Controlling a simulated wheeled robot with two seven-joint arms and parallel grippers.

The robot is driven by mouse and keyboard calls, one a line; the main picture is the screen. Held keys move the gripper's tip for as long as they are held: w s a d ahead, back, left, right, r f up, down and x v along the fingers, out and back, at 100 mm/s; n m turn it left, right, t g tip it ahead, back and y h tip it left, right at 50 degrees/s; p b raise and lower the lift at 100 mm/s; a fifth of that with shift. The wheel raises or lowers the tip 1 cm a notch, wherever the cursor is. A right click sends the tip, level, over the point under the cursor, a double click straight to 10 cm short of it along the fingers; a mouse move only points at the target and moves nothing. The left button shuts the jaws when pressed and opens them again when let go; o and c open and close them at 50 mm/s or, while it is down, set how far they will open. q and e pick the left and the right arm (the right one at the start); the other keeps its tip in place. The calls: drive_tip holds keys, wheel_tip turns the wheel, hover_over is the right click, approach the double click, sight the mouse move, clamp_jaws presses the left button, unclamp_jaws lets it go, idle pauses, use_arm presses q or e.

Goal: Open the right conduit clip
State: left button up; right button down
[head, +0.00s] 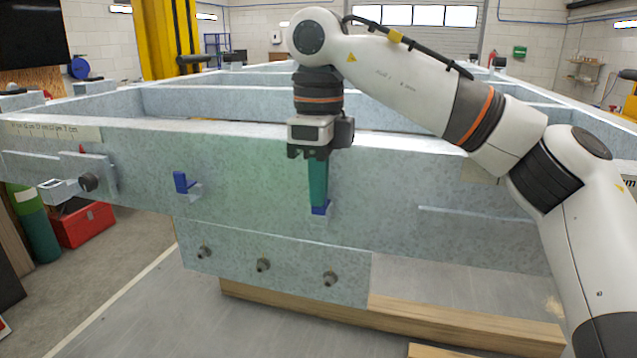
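The right conduit clip (322,209) is a small blue piece on a grey base on the front face of the galvanised beam. My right gripper (318,196) points straight down from above with its teal fingers at this clip. The fingers hide most of the clip, and I cannot tell whether they touch it or whether the clip is open. The fingers overlap in this view, so their gap does not show. A second blue clip (182,183) on a grey base sits further left on the same beam, with an upright part standing up at its left side. My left gripper is out of view.
The trailer beam (240,165) runs across the view, with cross members behind it. A lower plate (225,258) with several bolts hangs below it, above wooden timbers (450,325). A bracket with a black knob (88,182) juts out at left. A red toolbox (85,225) stands on the floor.

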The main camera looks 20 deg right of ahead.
drive_tip(key=s+f+t+h+b, duration=0.1)
drive_tip(key=t+h+b, duration=0.1)
drive_tip(key=b, duration=0.3)
drive_tip(key=s+a+f+t+h+b, duration=0.1)
drive_tip(key=t+h+b, duration=0.1)
drive_tip(key=t+b, duration=0.2)
drive_tip(key=s+a+f+t+h+b, duration=0.1)
drive_tip(key=t+h+b, duration=0.1)
drive_tip(key=b, duration=0.4)
drive_tip(key=shift+s+a+t+b, duration=0.15)
drive_tip(key=shift+s+t+b, duration=0.15)
drive_tip(key=shift+t, duration=0.5)
drive_tip(key=f+t+h+b, duration=0.1)
drive_tip(key=t+b, duration=0.1)
drive_tip(key=b, duration=0.3)
drive_tip(key=f+t+h+b, duration=0.1)
drive_tip(key=t+h+b, duration=0.1)
drive_tip(key=b, duration=0.4)
drive_tip(key=f+t+h+b, duration=0.1)
drive_tip(key=t+h+b, duration=0.1)
drive_tip(key=b, duration=0.3)
drive_tip(key=shift+s+a+f+t+b, duration=0.2)
drive_tip(key=shift+t+b, duration=0.1)
drive_tip(key=shift+t, duration=0.3)
drive_tip(key=shift+h+b, duration=0.3)
drive_tip(key=shift+b, duration=0.3)
drive_tip(key=shift+t, duration=0.4)
